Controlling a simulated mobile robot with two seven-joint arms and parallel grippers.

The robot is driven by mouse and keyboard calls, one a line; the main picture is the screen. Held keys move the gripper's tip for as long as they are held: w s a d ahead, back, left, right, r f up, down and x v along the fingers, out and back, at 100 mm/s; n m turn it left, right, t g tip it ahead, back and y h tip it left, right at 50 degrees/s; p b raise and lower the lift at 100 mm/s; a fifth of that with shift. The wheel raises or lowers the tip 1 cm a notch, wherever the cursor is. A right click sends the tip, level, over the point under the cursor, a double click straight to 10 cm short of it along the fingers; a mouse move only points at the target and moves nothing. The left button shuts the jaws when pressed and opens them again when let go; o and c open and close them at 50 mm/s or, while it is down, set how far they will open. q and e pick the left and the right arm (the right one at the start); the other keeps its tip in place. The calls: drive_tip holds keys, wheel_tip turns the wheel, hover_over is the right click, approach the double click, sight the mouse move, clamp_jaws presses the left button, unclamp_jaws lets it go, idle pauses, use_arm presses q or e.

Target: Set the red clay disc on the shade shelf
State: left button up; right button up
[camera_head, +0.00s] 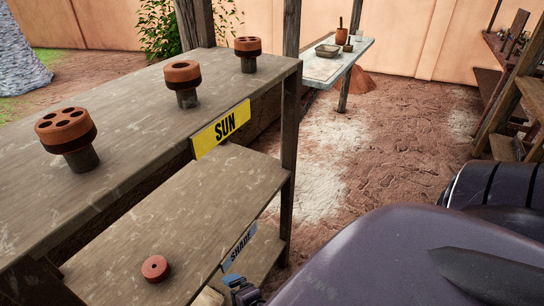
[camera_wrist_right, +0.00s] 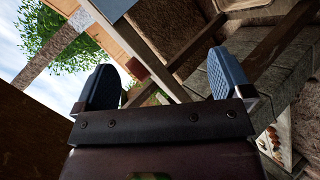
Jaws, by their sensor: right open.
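The red clay disc (camera_head: 155,268) is small and round with a hole in its middle. It lies flat on the shade shelf (camera_head: 205,205), the board below the SUN shelf, with a SHADE sign (camera_head: 240,249) at its front edge. My right gripper (camera_head: 236,286) shows only partly at the bottom of the head view, by the shelf's front edge, to the right of the disc and apart from it. In the right wrist view, its two blue fingers (camera_wrist_right: 160,66) are spread with nothing between them. The disc is not seen there. My left gripper is not in view.
The SUN shelf (camera_head: 125,105) above holds three clay pieces with holes (camera_head: 66,130) on dark stands and bears a yellow SUN sign (camera_head: 221,129). A post (camera_head: 290,150) stands at the shelf's right end. A pale table (camera_head: 335,62) stands behind. The shade shelf's visible right part is clear.

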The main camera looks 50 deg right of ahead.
drive_tip(key=s+d+m, duration=0.6)
drive_tip(key=m, duration=0.6)
drive_tip(key=shift+s+d+r+m, duration=0.15)
drive_tip(key=shift+d+m, duration=0.15)
idle(0.5)
